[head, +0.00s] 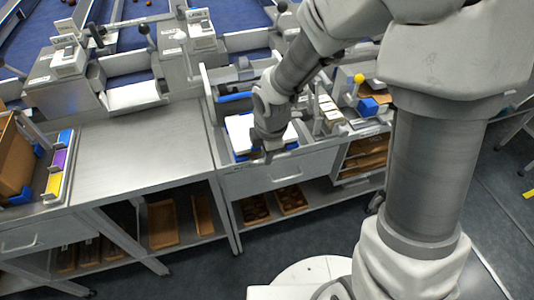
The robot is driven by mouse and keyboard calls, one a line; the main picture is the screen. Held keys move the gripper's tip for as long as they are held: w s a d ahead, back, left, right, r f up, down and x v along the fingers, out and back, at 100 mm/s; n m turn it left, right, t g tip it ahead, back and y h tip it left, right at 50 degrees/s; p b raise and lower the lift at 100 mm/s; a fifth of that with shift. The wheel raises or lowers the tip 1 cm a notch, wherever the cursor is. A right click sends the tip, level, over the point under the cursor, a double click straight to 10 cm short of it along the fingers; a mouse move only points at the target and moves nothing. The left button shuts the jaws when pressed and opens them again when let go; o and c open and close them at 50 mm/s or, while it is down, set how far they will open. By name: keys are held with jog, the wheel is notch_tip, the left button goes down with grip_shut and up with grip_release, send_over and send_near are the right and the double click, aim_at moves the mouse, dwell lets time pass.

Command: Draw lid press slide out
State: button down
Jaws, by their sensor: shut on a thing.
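The lid press slide (240,128) appears to be the white-topped, blue-edged piece at the front of the middle bench. My gripper (268,154) reaches down over it from above, at the bench's front edge. It is shut on the slide's front part, which the fingers and wrist mostly hide. My arm also covers much of the press behind, so how far out the slide stands is hard to tell.
A closed drawer (289,176) with a bar handle sits just below. Trays of dates (292,199) lie on the lower shelf. A yellow-knobbed lever (359,78) and a blue block (369,106) are to the right. The left benchtop (140,150) is clear.

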jog(key=shift+s+d, duration=0.1)
jog(key=shift+s, duration=0.15)
jog(key=c, duration=1.2)
grip_release()
jog(key=shift+s, duration=0.1)
jog(key=s+r+p, duration=0.1)
jog(key=r, duration=0.4)
jog(key=s+r+p, duration=0.1)
jog(key=r+p, duration=0.1)
jog(key=r, duration=0.4)
jog(key=s+r+p, duration=0.1)
jog(key=r, duration=0.5)
jog(key=shift+d, duration=0.4)
